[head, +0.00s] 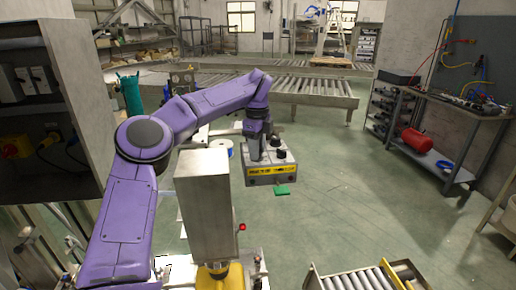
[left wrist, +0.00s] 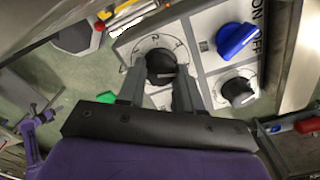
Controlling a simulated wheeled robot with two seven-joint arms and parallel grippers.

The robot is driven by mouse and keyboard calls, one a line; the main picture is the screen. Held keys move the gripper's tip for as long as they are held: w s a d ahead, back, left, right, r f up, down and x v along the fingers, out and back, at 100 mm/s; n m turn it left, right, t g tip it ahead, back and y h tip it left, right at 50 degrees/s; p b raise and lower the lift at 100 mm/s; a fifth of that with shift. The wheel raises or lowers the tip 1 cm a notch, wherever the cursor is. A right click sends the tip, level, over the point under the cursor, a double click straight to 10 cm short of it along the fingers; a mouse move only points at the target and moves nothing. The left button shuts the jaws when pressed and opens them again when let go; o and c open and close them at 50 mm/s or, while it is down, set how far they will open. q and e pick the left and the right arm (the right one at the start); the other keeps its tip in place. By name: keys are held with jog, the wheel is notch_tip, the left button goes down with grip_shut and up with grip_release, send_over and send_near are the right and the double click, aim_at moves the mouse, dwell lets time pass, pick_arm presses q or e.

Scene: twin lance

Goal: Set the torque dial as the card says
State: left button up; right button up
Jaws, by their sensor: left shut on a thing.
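A grey control box (head: 272,176) with a yellow label strip carries several knobs on its top. My left gripper (head: 255,148) reaches down onto the box's left side. In the left wrist view my left gripper (left wrist: 158,78) is shut on a black dial (left wrist: 161,62), one finger on each side. A white ring with marks surrounds this dial; its pointer setting is too small to read. A blue knob (left wrist: 236,40) with ON/OFF lettering and a second black dial (left wrist: 238,92) stand to its right. I cannot make out a readable card. My right gripper is not in view.
A tall grey metal block (head: 205,205) stands close to the left of the box. A red-tipped lever (head: 242,227) is below. Roller conveyors lie behind (head: 310,90) and in front (head: 365,278). A workbench (head: 450,110) is at the right.

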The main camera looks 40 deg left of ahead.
pick_arm(q)
jog(key=m+p, duration=0.1)
jog(key=m, duration=0.4)
jog(key=shift+r+m+p, duration=0.1)
jog(key=shift+m+p, duration=0.2)
jog(key=m+p, duration=0.2)
jog(key=m, duration=0.2)
jog(key=shift+s+m, duration=0.1)
jog(key=shift+m, duration=0.2)
jog(key=m+p, duration=0.3)
jog(key=m, duration=0.3)
jog(key=shift+m+p, duration=1)
jog(key=shift+m, duration=1.4)
jog(key=o, duration=1)
jog(key=shift+o, duration=0.2)
